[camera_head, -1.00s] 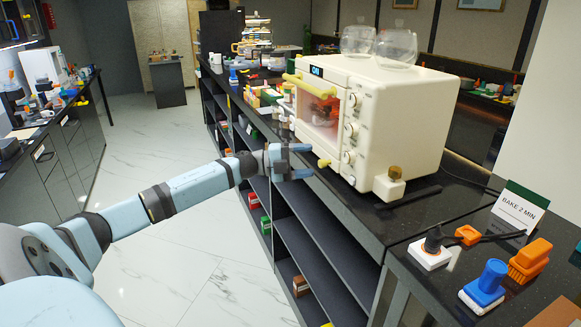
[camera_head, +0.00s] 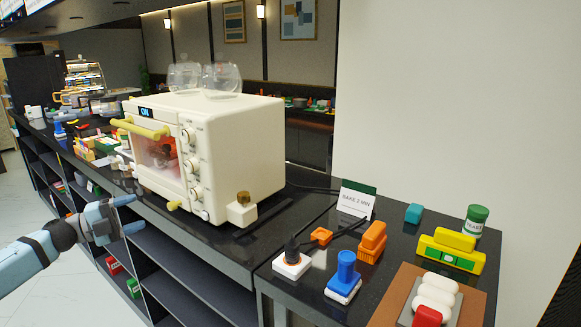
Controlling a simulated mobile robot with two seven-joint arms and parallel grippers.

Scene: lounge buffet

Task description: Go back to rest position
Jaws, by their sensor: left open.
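My left gripper (camera_head: 128,215) is at the lower left, in front of the black counter's shelves. Its two fingers are apart, with nothing between them. The cream toaster oven (camera_head: 240,140) stands on the black counter behind it, apart from the gripper. Its display reads ON, its door with the yellow handle (camera_head: 140,128) looks shut, and reddish contents show through the glass. My right gripper is not in view.
A sign reading BAKE 2 MIN (camera_head: 356,200) stands right of the oven. Near it are a blue-handled stamp-like item (camera_head: 346,272), an orange block (camera_head: 372,240), a yellow-green item (camera_head: 446,252) and a brown board (camera_head: 395,297). Two glass bowls (camera_head: 221,78) sit on the oven.

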